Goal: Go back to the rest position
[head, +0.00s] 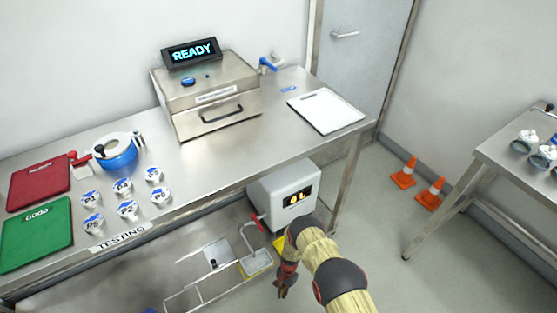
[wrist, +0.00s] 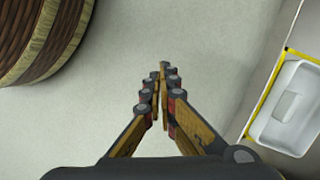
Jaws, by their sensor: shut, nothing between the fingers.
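My gripper (head: 283,288) hangs low in front of the steel bench, at the lower middle of the head view, pointing down. In the wrist view my gripper (wrist: 158,80) has its fingers drawn together over bare pale floor, with nothing between them. It appears apart from all objects in both views.
A white basin (wrist: 285,105) with a yellow edge lies right of the fingers. Orange cones (head: 403,172) and a second table (head: 492,150) stand right; floor between is clear.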

